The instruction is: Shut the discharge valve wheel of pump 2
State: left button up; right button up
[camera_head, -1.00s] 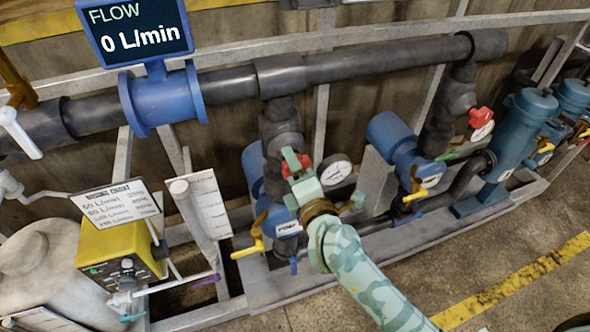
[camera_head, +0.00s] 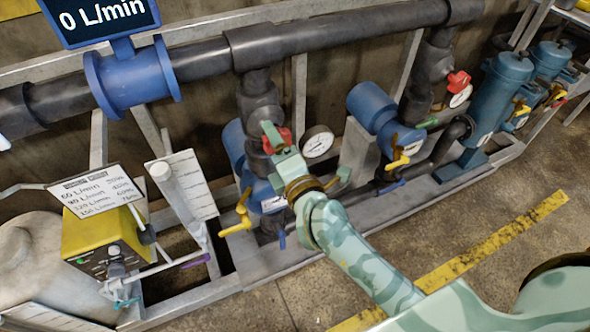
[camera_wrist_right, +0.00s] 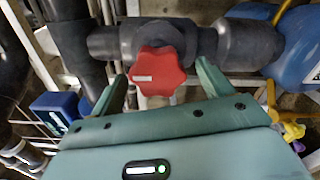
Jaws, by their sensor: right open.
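A red valve wheel (camera_head: 280,138) sits on the dark vertical pipe above the left blue pump (camera_head: 233,147). My right gripper (camera_head: 275,143) is at this wheel and partly covers it. In the right wrist view the red wheel (camera_wrist_right: 158,72) lies ahead between the open fingers of the right gripper (camera_wrist_right: 163,88), with space on both sides. I see no clear contact. A second red wheel (camera_head: 458,82) is on the pipe above the right blue pump (camera_head: 375,110). The pump numbers are too small to read. My left gripper is not in view.
A round gauge (camera_head: 317,141) is just right of the wheel. Yellow handles (camera_head: 238,212) sit lower on the pumps. The blue flow meter (camera_head: 125,82) reads 0 L/min. A yellow dosing box (camera_head: 105,240) stands at lower left. The floor at right is open.

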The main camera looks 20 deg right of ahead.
jog(key=s+b, duration=0.2)
jog(key=s, duration=1.3)
jog(key=shift+d, duration=0.25)
jog(key=shift+s, duration=0.1)
